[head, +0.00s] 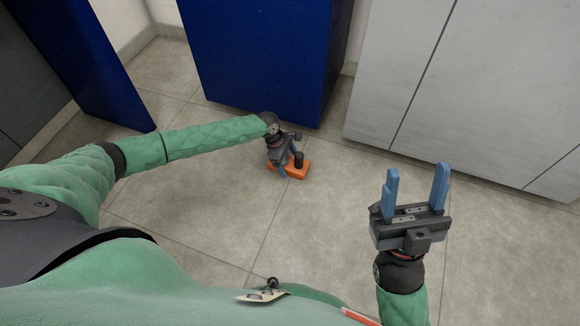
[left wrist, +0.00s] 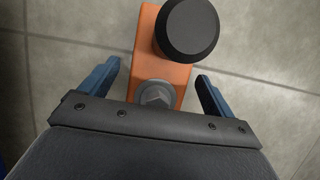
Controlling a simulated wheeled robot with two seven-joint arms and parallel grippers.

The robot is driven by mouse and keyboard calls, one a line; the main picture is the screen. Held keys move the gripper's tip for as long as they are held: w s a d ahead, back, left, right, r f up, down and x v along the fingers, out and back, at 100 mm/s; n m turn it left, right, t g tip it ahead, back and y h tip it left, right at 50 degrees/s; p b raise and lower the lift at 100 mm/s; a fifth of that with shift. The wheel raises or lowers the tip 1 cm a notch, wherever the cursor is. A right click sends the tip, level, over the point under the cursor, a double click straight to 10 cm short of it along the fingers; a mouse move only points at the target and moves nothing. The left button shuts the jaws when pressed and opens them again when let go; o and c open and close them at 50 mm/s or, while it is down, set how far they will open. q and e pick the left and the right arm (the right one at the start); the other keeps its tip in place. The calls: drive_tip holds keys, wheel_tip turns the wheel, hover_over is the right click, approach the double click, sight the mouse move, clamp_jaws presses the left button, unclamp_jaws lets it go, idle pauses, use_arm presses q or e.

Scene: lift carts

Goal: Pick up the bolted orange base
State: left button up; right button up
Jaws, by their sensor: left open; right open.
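The orange base (head: 297,170) lies on the tiled floor, with a dark upright cylinder (head: 299,159) on it. In the left wrist view the orange base (left wrist: 176,77) shows a round black knob (left wrist: 187,28) and a grey bolt head (left wrist: 154,95). My left gripper (left wrist: 157,88) is open, with one blue finger on each side of the base and a gap on both sides. In the head view my left gripper (head: 284,164) points down over the base and partly hides it. My right gripper (head: 415,190) is open and empty, away from the base.
A blue cabinet (head: 262,60) stands just behind the base, with another blue panel (head: 85,65) to the left. Pale grey cabinets (head: 470,85) stand at the back right. The tiled floor (head: 215,205) around the base is clear.

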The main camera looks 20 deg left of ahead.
use_arm(q)
drive_tip(key=shift+f, duration=0.15)
drive_tip(key=c, duration=1.3)
